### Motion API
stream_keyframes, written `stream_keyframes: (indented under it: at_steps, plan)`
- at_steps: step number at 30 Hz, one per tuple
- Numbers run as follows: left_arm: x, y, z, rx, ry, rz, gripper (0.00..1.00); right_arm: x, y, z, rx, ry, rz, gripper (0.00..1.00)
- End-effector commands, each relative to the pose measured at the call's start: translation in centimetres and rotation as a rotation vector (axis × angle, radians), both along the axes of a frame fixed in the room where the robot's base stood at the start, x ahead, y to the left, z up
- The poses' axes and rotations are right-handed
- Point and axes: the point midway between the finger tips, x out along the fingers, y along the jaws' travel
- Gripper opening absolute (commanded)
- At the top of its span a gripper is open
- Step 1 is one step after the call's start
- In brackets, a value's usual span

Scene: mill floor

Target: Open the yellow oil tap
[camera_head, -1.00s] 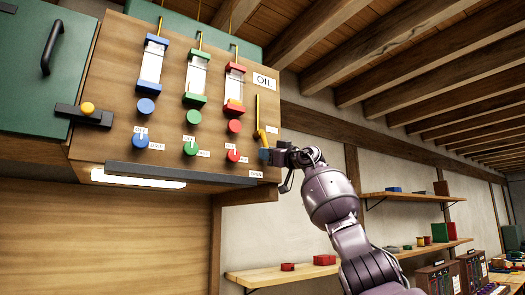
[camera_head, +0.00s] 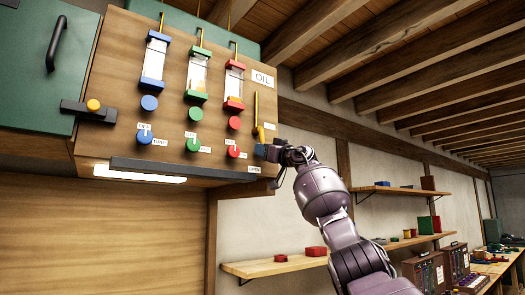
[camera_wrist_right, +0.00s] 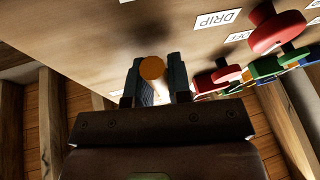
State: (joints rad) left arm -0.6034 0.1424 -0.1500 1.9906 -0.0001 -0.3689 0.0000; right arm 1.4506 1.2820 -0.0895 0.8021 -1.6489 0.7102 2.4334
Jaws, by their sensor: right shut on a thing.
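The yellow oil tap (camera_head: 260,133) is on the right edge of the wooden panel, below the OIL label (camera_head: 263,78), with a thin yellow pipe above it. My right gripper (camera_head: 262,151) is at the tap's lower end and hides part of it. In the right wrist view, the tap's round yellow-orange end (camera_wrist_right: 152,68) lies between the two dark fingers of the right gripper (camera_wrist_right: 154,84), which are shut on it. My left gripper is not in view.
Blue (camera_head: 149,102), green (camera_head: 194,110) and red (camera_head: 234,123) knobs and dials stand left of the tap. A dark ledge (camera_head: 180,168) runs under the panel. Shelves with small boxes line the wall at right. A white DRIP label (camera_wrist_right: 216,20) shows in the right wrist view.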

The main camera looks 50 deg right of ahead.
Motion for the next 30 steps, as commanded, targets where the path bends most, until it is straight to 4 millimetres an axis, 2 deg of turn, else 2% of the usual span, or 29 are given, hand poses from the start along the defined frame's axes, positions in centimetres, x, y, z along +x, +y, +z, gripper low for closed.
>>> stream_keyframes:
  at_steps: [8,9,13,23,30]
  plan:
    - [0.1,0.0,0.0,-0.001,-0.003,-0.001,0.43,0.1,0.0,-0.1,0.003,0.001,0.003,0.0]
    - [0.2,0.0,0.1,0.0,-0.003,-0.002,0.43,0.1,0.0,-0.1,0.003,0.001,0.003,0.25]
    - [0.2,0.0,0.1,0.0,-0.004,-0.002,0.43,0.1,0.0,-0.1,0.003,0.001,0.002,0.44]
    - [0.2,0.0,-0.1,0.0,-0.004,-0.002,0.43,-0.2,0.0,-0.1,0.001,0.0,0.0,0.44]
    - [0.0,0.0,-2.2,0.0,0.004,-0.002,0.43,-2.4,-0.1,-1.5,-0.003,0.003,-0.003,0.44]
